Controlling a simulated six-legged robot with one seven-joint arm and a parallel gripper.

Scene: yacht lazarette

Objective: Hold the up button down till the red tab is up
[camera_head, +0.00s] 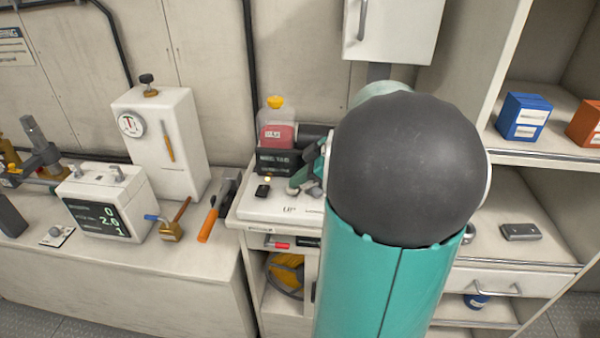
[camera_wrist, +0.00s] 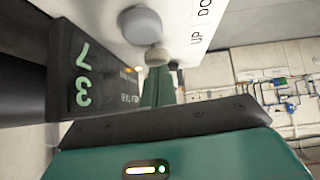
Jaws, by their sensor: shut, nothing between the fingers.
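The white panel (camera_head: 262,208) on the middle bench carries an "UP" label (camera_head: 288,209). In the wrist view, "UP" (camera_wrist: 196,40) and part of "DOWN" (camera_wrist: 205,8) are printed beside a large grey round button (camera_wrist: 140,25) and a smaller-looking beige-grey button (camera_wrist: 157,57), apparently the up button. My gripper (camera_wrist: 157,72) is shut and empty, its green fingers ending at or just below that button; I cannot tell if they touch or press it. A small red piece (camera_head: 278,244) shows on the bench front; I cannot tell whether it is the red tab.
A black display box (camera_wrist: 88,75) with green digits 7 and 3 stands close beside my fingers. Behind the panel is a yellow-capped red bottle (camera_head: 276,128). An orange-handled tool (camera_head: 209,222) lies to the left. My arm hides the panel's right part.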

